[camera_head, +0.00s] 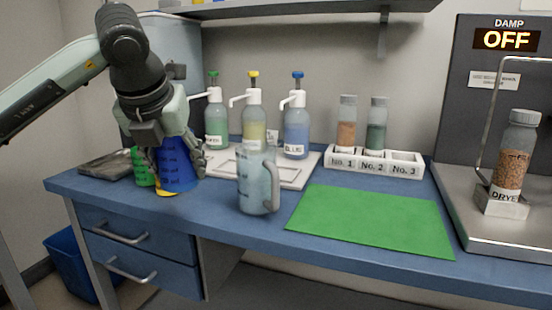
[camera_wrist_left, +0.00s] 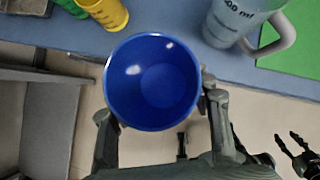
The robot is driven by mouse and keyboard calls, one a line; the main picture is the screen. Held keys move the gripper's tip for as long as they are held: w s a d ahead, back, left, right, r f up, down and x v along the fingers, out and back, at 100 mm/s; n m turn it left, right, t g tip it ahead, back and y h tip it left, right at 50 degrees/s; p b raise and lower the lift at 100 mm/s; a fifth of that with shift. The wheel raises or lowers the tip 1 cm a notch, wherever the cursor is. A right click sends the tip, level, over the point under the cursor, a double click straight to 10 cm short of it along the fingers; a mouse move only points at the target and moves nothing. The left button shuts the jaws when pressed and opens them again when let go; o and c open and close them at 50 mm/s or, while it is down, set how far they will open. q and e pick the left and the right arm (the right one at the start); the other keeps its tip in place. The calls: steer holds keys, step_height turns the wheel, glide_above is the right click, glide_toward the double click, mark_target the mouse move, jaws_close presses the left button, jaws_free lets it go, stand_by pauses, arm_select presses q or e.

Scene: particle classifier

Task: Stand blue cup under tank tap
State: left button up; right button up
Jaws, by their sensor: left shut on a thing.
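My left gripper (camera_head: 172,158) is shut on the blue cup (camera_head: 177,172), with a finger on either side of it. In the left wrist view the empty blue cup (camera_wrist_left: 152,82) opens toward the camera, between the gripper's fingers (camera_wrist_left: 158,105), overlapping the table's front edge.
A green cup (camera_head: 143,168) and a yellow cup (camera_wrist_left: 106,12) stand close by the blue cup. A clear jug (camera_head: 257,185) stands to the right, near a green mat (camera_head: 372,222). Pump bottles (camera_head: 254,118) stand behind. A dark tray (camera_head: 103,164) lies at the left.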

arm_select(q)
steer(key=shift+s+a+f+m+h, duration=0.1)
steer(key=shift+s+f+m+h, duration=0.2)
steer(key=shift+s+f+m, duration=0.25)
arm_select(e)
step_height(320, 180, down, 10)
steer(key=w+g+p, duration=0.1)
steer(key=p, duration=0.3)
steer(key=shift+w+d+r, duration=0.15)
steer(key=shift+w, duration=0.05)
steer(key=shift+f+p, duration=0.25)
steer(key=shift+p, duration=0.05)
arm_select(q)
steer(key=s+f+m+g, duration=0.2)
steer(key=f+m+g, duration=0.2)
steer(key=m, duration=0.7)
steer(key=s+a+f+m+g, duration=0.1)
steer(key=f+m+g, duration=0.3)
steer(key=f+m, duration=0.4)
steer(key=s+f+m+g, duration=0.4)
steer(key=f+m+g, duration=0.1)
steer(key=m, duration=1.1)
steer(key=shift+a+f, duration=0.35)
steer(key=shift+f, duration=0.3)
arm_select(e)
steer(key=shift+c, duration=0.7)
